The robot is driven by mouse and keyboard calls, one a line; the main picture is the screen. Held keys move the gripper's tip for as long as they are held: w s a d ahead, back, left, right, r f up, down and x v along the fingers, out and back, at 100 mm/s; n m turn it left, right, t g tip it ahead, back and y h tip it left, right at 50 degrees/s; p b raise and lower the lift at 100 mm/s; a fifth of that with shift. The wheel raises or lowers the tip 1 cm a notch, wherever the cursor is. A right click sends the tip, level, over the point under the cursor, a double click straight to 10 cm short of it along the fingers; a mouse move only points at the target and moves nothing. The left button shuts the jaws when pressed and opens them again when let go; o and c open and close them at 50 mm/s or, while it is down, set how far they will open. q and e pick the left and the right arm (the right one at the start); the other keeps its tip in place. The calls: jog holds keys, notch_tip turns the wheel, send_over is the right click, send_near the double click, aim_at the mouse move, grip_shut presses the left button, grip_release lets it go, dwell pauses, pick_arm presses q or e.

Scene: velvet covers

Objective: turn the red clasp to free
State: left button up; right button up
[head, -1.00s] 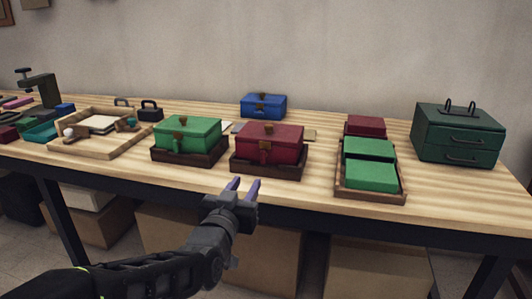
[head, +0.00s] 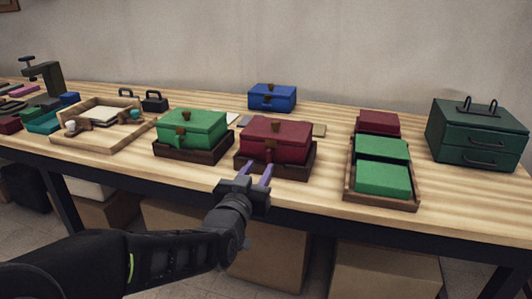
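The red box (head: 277,139) sits with its lid down in a dark wooden tray (head: 300,172) at the middle of the bench. A red clasp (head: 270,156) hangs on its front face, and a brown knob tops the lid. My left gripper (head: 257,172) is open, its two purple fingers pointing at the box front just below and left of the clasp. The fingers overlap the tray's front edge in the picture; I cannot tell whether they touch anything. Nothing shows between them. My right gripper is not in view.
A green box (head: 193,129) in its own tray stands just left, and a blue box (head: 272,97) behind. A tray of red and green blocks (head: 382,165) and a dark green drawer cabinet (head: 477,137) stand right. A wooden tray (head: 100,132) lies left.

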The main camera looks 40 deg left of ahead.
aim_at(268, 155)
pick_arm(q)
jog(key=shift+p+x, duration=0.3)
jog(key=shift+x, duration=2.85)
jog(key=shift+c, duration=0.4)
grip_shut()
